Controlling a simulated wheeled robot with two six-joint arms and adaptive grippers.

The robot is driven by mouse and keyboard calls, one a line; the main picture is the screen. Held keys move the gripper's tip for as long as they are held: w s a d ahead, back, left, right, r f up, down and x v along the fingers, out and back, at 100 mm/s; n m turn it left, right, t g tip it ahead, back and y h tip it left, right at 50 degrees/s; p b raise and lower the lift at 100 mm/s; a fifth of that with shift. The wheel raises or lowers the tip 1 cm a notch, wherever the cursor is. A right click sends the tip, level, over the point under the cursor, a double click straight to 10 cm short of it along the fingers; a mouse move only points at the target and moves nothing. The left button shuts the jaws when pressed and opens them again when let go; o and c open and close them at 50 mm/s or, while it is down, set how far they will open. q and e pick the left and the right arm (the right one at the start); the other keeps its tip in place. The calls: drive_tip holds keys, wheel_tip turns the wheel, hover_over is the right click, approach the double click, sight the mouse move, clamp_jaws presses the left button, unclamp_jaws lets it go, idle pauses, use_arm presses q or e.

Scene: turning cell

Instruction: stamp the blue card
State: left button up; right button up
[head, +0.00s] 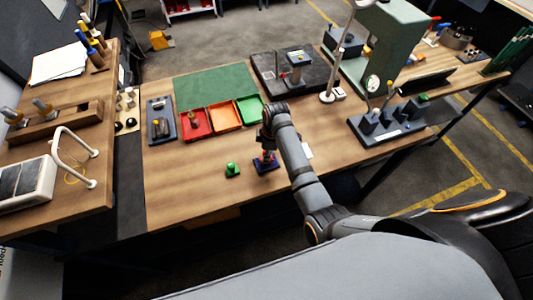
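My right gripper (268,145) points down over the front middle of the wooden bench. Directly under it is a small dark blue flat piece (272,167), which may be the blue card or a pad. A small reddish thing (265,156), perhaps a stamp, shows between the gripper and the blue piece. The fingers are too small and dark to tell whether they are closed on it. A green stamp-like knob (232,169) stands upright to the left. A white card-like piece (307,151) lies just right of my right forearm. My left gripper is not in view.
Red (196,124), orange (225,116) and green (250,109) trays stand behind, near a green mat (214,85). A dark fixture (390,125) stands at the right, a green press (390,45) behind it. The bench's front left is clear.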

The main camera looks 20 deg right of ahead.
drive_tip(key=shift+f, duration=0.5)
drive_tip(key=shift+s+f, duration=0.1)
idle(1.5)
drive_tip(key=shift+r, duration=3.6)
